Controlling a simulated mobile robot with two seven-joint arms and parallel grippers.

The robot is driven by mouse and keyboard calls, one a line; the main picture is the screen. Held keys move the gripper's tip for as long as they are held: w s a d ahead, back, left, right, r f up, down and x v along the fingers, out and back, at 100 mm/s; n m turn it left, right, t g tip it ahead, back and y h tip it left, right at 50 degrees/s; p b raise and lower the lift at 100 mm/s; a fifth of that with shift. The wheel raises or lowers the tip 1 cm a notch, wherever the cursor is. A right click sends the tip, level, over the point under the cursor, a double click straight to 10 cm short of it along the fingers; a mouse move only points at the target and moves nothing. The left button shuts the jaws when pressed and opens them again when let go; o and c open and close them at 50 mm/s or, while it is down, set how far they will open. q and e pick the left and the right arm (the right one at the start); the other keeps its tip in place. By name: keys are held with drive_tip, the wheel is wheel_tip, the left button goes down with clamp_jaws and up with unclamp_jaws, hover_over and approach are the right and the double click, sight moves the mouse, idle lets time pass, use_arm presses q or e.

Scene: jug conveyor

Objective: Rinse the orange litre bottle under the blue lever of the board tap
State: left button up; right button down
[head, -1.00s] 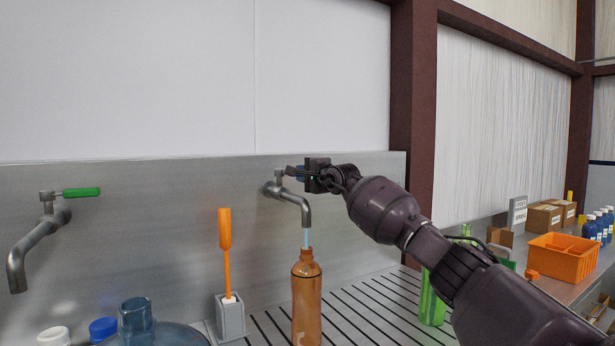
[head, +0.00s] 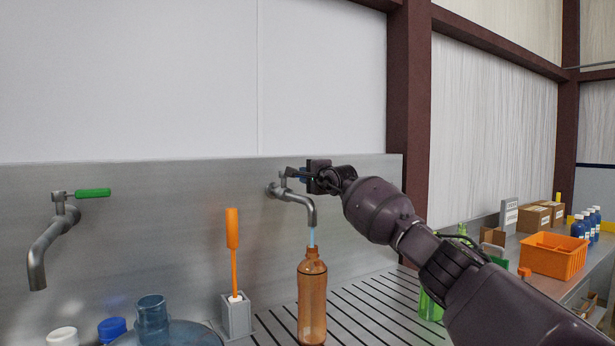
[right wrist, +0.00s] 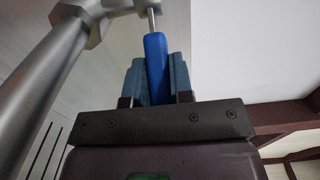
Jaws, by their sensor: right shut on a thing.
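The orange litre bottle (head: 312,298) stands upright on the slatted drain board under the spout of the board tap (head: 302,202). A pale blue stream of water (head: 311,237) runs from the spout into the bottle's open mouth. My right gripper (head: 304,175) is shut on the tap's blue lever. In the right wrist view the blue lever (right wrist: 157,66) lies between the two fingers of the gripper (right wrist: 157,82). In the head view the gripper mostly hides the lever. My left gripper is not in view.
A second tap with a green lever (head: 93,193) is at left. An orange brush (head: 233,240) stands in a grey holder (head: 236,316) left of the bottle. A large blue jug (head: 152,316) is at front left. A green bottle (head: 430,305) and an orange crate (head: 553,257) are at right.

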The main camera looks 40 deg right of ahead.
drive_tip(key=shift+f, duration=0.1)
drive_tip(key=c, duration=1)
unclamp_jaws()
drive_tip(key=shift+s, duration=0.1)
drive_tip(key=shift+s, duration=0.5)
drive_tip(key=s+a, duration=0.1)
drive_tip(key=s, duration=0.8)
drive_tip(key=shift+s+p, duration=0.25)
drive_tip(key=shift+p, duration=0.05)
drive_tip(key=shift+a, duration=0.1)
